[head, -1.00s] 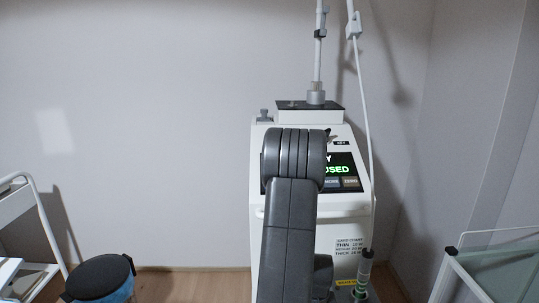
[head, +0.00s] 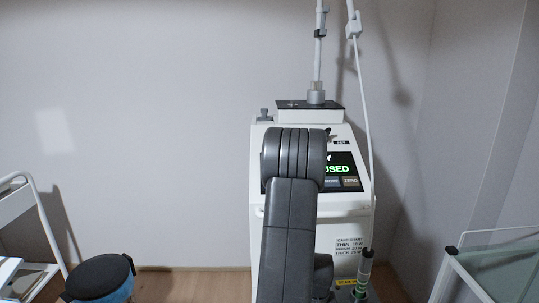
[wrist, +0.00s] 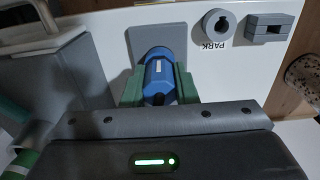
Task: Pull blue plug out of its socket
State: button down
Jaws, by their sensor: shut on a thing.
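The blue plug (wrist: 158,74) sits in the middle of the wrist view, its far end against a grey square socket plate (wrist: 157,36) on a white panel. I cannot tell from this angle whether it is fully seated. My gripper (wrist: 158,88) has a green finger on each side of the plug and is shut on it. In the head view the plug, the socket and my gripper are hidden behind my arm, which stands in front of the white machine (head: 345,215).
A grey round holder (wrist: 219,23) marked PARK and a grey block (wrist: 270,28) are right of the socket. In the head view, a stool (head: 100,277) and white trolley (head: 35,215) stand left; a glass-sided cart (head: 490,270) stands right.

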jog(key=shift+r, duration=0.2)
jog(key=shift+r+p, duration=2.1)
jog(key=shift+r, duration=0.75)
jog(key=shift+w, duration=0.1)
